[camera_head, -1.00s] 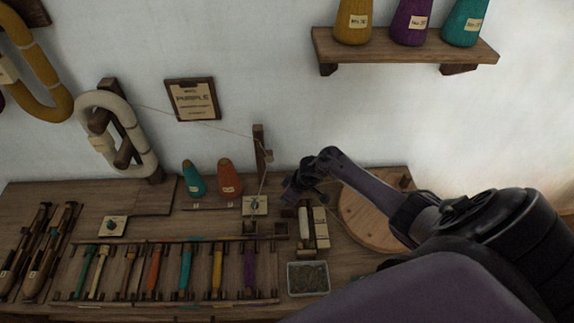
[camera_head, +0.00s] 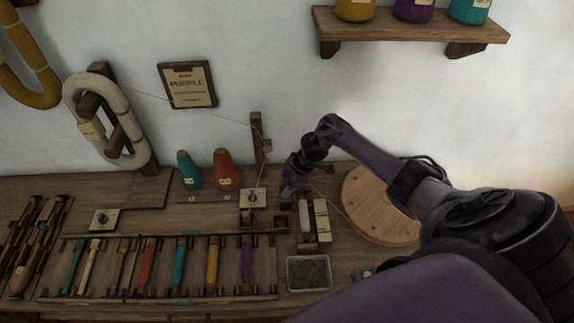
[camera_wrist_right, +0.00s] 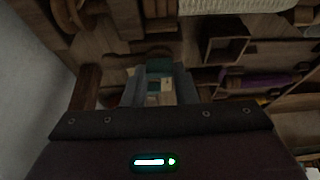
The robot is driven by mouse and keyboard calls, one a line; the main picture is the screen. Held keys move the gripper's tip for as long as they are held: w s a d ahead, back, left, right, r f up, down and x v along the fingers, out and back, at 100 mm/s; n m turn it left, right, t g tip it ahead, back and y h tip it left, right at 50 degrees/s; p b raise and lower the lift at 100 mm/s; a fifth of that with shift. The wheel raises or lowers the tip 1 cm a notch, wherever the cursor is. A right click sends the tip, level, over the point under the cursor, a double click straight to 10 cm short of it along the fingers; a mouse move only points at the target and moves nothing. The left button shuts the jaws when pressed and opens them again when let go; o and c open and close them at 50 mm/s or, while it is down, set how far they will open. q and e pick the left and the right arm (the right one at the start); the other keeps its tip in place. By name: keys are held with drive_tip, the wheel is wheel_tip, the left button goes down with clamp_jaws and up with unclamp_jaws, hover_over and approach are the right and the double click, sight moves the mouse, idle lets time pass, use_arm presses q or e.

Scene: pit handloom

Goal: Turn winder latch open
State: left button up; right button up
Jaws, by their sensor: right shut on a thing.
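My right gripper (camera_head: 288,190) hangs over the back of the bench, just left of and behind the small wooden winder (camera_head: 320,222) with its white bobbin (camera_head: 304,215). In the right wrist view its two grey fingers (camera_wrist_right: 158,88) are close together. A small dark green piece (camera_wrist_right: 157,50) shows at their tips; I cannot tell whether it is the latch. A pale plate with a teal knob (camera_head: 253,198) lies left of the gripper, apart from it. A second such plate (camera_head: 105,219) is farther left. My left gripper is not in view.
A wooden post (camera_head: 257,140) with thread stands behind the gripper. A round wooden disc (camera_head: 382,208) is to the right, a metal tray (camera_head: 309,273) in front. A rack of coloured bobbins (camera_head: 160,265) fills the front left. Teal (camera_head: 188,170) and orange (camera_head: 226,168) cones stand behind.

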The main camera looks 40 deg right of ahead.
idle(0.3)
drive_tip(key=o, duration=1)
drive_tip(key=v, duration=0.8)
